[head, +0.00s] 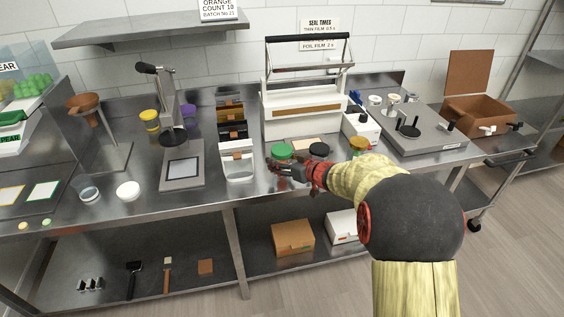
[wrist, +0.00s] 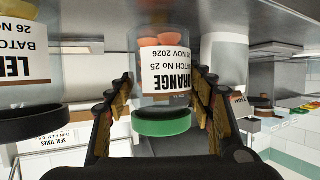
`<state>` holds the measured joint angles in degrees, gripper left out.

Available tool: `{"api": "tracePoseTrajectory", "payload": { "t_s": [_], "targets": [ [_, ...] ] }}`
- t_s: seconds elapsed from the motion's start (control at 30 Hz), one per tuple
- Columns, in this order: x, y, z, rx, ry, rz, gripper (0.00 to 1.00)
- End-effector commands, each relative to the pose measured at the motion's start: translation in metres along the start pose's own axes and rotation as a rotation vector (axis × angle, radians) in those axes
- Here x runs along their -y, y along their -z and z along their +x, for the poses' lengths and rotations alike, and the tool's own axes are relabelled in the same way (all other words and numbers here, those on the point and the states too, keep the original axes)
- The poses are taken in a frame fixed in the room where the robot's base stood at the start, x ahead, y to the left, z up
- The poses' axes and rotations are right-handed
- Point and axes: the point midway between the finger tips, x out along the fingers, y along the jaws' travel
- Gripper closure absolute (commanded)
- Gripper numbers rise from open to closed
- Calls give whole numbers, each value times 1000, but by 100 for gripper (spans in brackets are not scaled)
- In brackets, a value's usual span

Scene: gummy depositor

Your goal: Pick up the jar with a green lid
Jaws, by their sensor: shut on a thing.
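The jar with a green lid (head: 282,150) stands at the front of the steel bench, in front of the white sealer. In the wrist view, which is upside down, the jar (wrist: 165,75) has a white ORANGE label, orange contents and its green lid (wrist: 161,123) toward the camera. My gripper (head: 280,168) reaches in from the right. Its two fingers (wrist: 163,100) lie on either side of the jar, shut on it. Whether the jar's base touches the bench is hidden in the head view.
A black-lidded jar (head: 319,149) stands close to the right; its LEMON label (wrist: 24,45) shows in the wrist view. A jar with a yellow-brown lid (head: 358,143) is farther right. The white sealer (head: 300,112) stands behind, and a white dispenser tray (head: 238,166) is left.

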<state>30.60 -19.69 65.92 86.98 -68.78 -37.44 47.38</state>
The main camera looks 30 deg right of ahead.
Motion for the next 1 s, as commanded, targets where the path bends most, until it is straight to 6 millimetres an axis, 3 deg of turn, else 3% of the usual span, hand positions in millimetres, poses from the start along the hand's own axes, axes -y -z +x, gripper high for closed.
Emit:
{"api": "tracePoseTrajectory", "payload": {
  "t_s": [0.13,0.27,0.5,0.8,1.0],
  "targets": [
    [0,18,-8,-1,0,0,73],
    [1,27,-28,-2,-1,0,73],
    [3,55,-78,-2,-3,-1,73],
    [7,53,-147,-2,-3,1,73],
    [9,52,-168,-1,-1,1,73]
  ]
}}
